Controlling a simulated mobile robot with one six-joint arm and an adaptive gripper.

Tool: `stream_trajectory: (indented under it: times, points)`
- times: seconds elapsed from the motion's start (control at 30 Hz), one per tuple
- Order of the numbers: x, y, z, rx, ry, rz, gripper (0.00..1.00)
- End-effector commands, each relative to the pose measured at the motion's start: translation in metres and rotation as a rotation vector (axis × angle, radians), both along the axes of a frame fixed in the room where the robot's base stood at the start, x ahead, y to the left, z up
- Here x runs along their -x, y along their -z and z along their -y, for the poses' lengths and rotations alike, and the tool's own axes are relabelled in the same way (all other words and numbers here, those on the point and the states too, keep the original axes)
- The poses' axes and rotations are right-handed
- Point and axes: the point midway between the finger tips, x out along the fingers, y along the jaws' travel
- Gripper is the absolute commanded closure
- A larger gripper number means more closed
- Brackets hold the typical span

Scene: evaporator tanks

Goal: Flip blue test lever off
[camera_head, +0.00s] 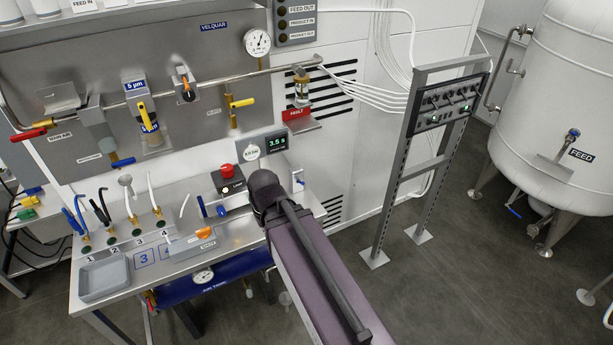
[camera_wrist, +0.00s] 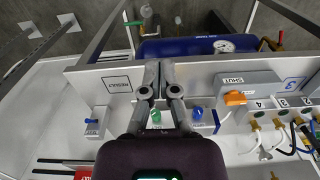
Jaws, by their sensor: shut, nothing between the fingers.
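A small pale box with a blue lever (camera_head: 298,182) stands at the right end of the steel bench. The blue lever also shows in the wrist view (camera_wrist: 92,122), left of my gripper (camera_wrist: 153,72). Another blue handle (camera_head: 222,210) is by the red-button box; a blue part (camera_wrist: 197,113) shows right of my fingers in the wrist view. I cannot read which blue part is marked test. My gripper is shut and empty, over the bench between these two blue parts, apart from both. My arm hides it in the head view.
A red button (camera_head: 227,171) on a black box, a timer display (camera_head: 277,143) and a grey tray (camera_head: 104,277) are around the bench. A grey box with an orange lever (camera_wrist: 235,98) is right of my gripper. A blue air tank (camera_wrist: 185,47) is beyond the bench edge.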

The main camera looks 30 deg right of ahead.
Motion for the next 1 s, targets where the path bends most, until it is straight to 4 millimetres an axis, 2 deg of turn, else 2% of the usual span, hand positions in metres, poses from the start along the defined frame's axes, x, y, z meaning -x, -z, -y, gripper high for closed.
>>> stream_trajectory:
  times: [0.17,0.27,0.47,0.67,0.8,1.0]
  points:
    - [-0.022,-0.001,0.011,-0.032,0.021,0.007,1.0]
    - [-0.043,-0.002,0.02,-0.067,0.047,0.016,1.0]
    - [-0.097,-0.006,0.062,-0.164,0.106,0.049,1.0]
    - [-0.152,-0.012,0.123,-0.27,0.173,0.104,1.0]
    - [-0.185,-0.019,0.172,-0.34,0.22,0.153,1.0]
    - [-0.22,-0.028,0.242,-0.419,0.278,0.222,1.0]
